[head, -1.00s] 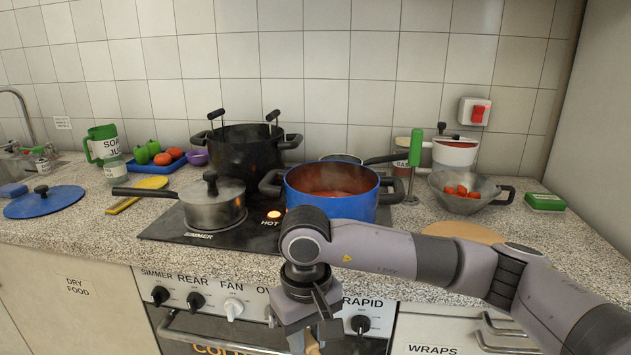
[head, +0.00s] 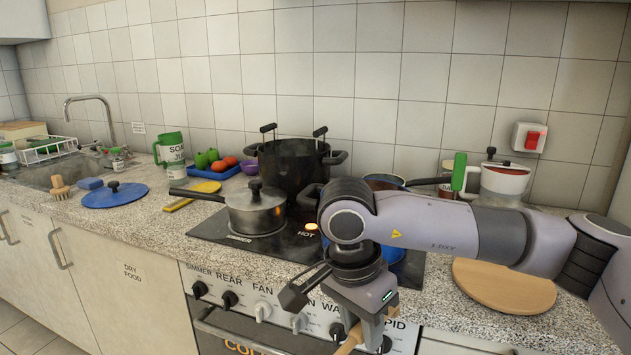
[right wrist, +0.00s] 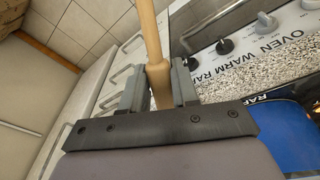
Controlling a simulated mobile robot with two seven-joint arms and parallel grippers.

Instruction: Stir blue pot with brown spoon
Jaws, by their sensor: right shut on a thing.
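The blue pot (head: 396,270) stands on the right of the hob, mostly hidden behind my right arm in the head view. Its blue side also shows at the right of the right wrist view (right wrist: 285,130). My right gripper (head: 364,328) is in front of the oven's knob panel, below the worktop edge. It is shut on the brown wooden spoon (head: 348,342), whose handle runs up between the fingers in the right wrist view (right wrist: 150,40). The spoon's far end is not clearly visible. My left gripper is not in view.
A steel saucepan (head: 256,212) and a tall black pot (head: 292,165) stand left of the blue pot. A round wooden board (head: 505,287) lies at right. A blue lid (head: 114,196) lies on the left worktop.

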